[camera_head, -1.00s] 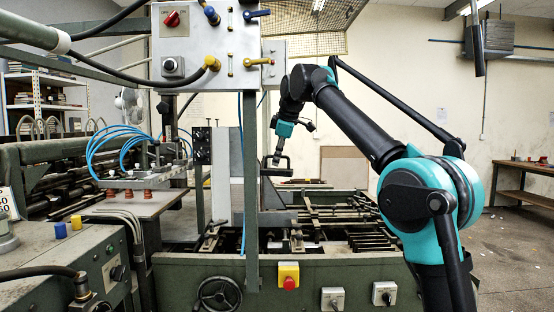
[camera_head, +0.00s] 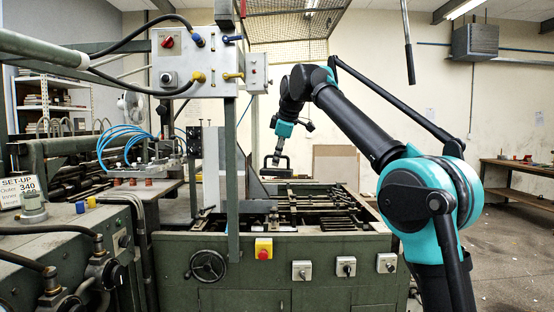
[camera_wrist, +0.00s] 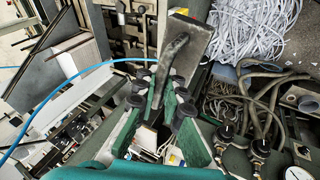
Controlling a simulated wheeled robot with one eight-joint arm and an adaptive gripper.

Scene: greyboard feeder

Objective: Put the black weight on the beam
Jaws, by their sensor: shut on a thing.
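The black weight (camera_head: 276,172) hangs below my gripper (camera_head: 278,158) in the head view. It has a dark flat slab and a raised handle. In the wrist view the slab of the weight (camera_wrist: 193,52) looks dark grey. In the head view the weight shows in front of the back wall, above the far part of the machine. I cannot tell for certain which part is the beam, or how far the weight is from it.
The green machine (camera_head: 220,275) fills the middle, with a handwheel (camera_head: 208,265) and switches in front. A control box (camera_head: 190,62) on an upright post (camera_head: 232,170) stands left of the weight. White paper strips (camera_wrist: 250,28) and dark hoses show in the wrist view. Open floor lies right.

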